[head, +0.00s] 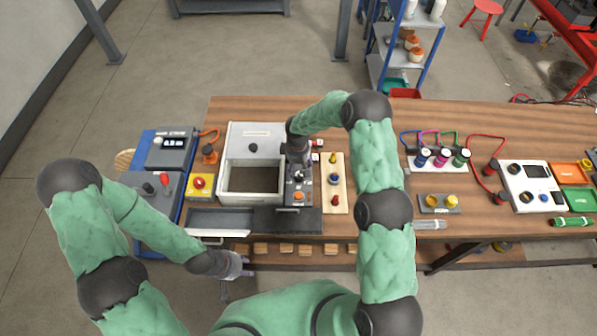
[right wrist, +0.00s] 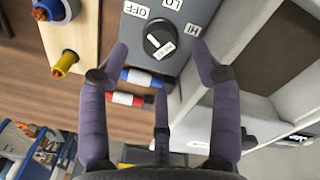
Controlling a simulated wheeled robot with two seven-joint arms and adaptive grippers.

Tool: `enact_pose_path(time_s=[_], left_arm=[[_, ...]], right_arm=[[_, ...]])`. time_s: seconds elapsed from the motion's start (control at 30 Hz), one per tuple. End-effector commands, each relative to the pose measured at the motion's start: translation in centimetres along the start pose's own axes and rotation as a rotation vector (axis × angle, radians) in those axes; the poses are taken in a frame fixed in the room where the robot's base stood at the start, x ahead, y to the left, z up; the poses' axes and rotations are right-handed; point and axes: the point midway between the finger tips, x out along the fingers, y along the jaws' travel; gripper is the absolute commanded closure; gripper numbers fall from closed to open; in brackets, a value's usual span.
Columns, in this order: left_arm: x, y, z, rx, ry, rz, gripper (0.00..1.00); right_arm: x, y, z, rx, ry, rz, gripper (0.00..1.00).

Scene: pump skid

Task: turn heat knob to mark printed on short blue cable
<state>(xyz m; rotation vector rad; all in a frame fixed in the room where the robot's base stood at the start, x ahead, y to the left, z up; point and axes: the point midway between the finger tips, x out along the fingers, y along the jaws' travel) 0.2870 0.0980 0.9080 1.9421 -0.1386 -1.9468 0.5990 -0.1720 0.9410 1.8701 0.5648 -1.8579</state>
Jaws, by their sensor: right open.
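The heat knob (right wrist: 158,42), black with a white pointer line, sits on a grey panel (right wrist: 184,14) marked OFF, LO and HI in the right wrist view. The line slants toward the upper left; small print by the knob's lower right is hard to read. My right gripper (right wrist: 163,68) is open, its fingers spread around and below the knob, not visibly gripping it. It also shows over the panel in the head view (head: 298,170). A short blue cable (right wrist: 141,77) with a white tag lies beside the panel; its print is unreadable. My left gripper (head: 235,267) hangs near the bench's front edge.
A short red cable (right wrist: 130,99) with a white tag lies next to the blue one. A wooden board (head: 335,190) with coloured knobs stands right of the panel. A white open-topped box (head: 252,140) stands to its left.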

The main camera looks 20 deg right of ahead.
Motion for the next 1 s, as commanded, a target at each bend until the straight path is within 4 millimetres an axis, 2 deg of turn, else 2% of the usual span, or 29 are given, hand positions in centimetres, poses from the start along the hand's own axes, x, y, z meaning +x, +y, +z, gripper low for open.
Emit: enact_pose_path(time_s=[0.1, 0.3, 0.5, 0.77, 0.9, 0.97, 1.0], left_arm=[[-0.2, 0.1, 0.0, 0.0, 0.001, 0.0, 0.6], [-0.3, 0.1, 0.0, 0.0, 0.001, 0.0, 0.6], [-0.3, 0.1, 0.0, 0.0, 0.001, 0.0, 0.6], [-0.3, 0.1, 0.0, 0.0, 0.001, 0.0, 0.6], [-0.3, 0.1, 0.0, 0.0, 0.001, 0.0, 0.6], [-0.3, 0.1, 0.0, 0.0, 0.001, 0.0, 0.6], [-0.3, 0.1, 0.0, 0.0, 0.001, 0.0, 0.6]], right_arm=[[2.0, 0.0, 0.0, 0.001, -0.001, -0.001, 0.36], [4.2, 0.0, 0.0, 0.0, -0.001, 0.0, 0.36], [5.1, 0.1, -0.1, 0.001, 0.002, 0.001, 0.36], [5.1, 0.0, 0.0, 0.001, 0.001, 0.001, 0.36], [5.1, 0.0, 0.0, 0.001, 0.001, 0.001, 0.76], [5.1, 0.0, 0.0, 0.001, 0.001, 0.0, 0.92], [5.1, 0.0, 0.0, 0.001, 0.001, 0.0, 0.92]])
